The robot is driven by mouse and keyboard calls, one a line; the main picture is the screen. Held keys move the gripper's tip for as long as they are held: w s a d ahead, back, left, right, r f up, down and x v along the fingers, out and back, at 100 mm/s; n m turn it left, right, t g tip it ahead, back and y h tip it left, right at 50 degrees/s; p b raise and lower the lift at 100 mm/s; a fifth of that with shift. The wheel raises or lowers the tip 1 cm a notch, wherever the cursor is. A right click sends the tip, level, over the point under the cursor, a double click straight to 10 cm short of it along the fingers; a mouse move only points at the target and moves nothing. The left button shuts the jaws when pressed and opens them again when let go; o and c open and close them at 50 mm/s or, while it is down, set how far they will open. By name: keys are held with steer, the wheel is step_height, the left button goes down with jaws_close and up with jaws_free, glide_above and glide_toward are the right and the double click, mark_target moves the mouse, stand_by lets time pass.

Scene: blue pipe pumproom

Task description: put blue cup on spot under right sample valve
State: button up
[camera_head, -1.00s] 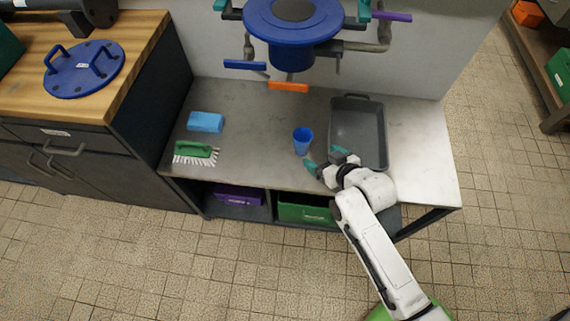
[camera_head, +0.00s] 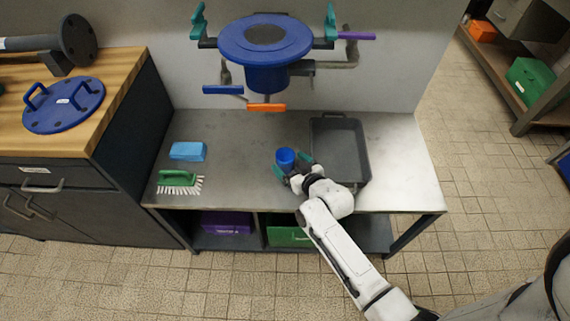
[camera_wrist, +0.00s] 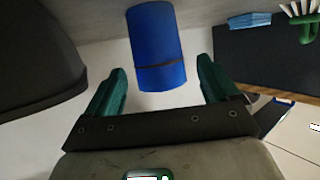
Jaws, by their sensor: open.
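The blue cup (camera_head: 285,157) stands on the grey metal bench (camera_head: 235,150), left of the tray. My gripper (camera_head: 292,165) is open, its teal fingers reaching toward the cup from the front right. In the wrist view the cup (camera_wrist: 155,45) shows between and beyond the two fingers (camera_wrist: 162,80), with a gap on each side. Above the bench, a blue flanged vessel has valves with a blue handle (camera_head: 222,89), an orange handle (camera_head: 266,107) and, at right, a purple handle (camera_head: 356,36). I cannot make out a marked spot under the right valve.
A grey tray (camera_head: 364,150) sits right of the cup. A blue sponge (camera_head: 188,151) and a green brush (camera_head: 177,178) lie at the bench's left. Bare bench is free right of the tray and between sponge and cup. A wooden-topped cabinet (camera_head: 118,85) adjoins at left.

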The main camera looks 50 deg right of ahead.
steer(key=shift+x, duration=1.85)
steer(key=shift+c, duration=0.4)
steer(key=c, duration=1.1)
steer(key=shift+r, duration=0.1)
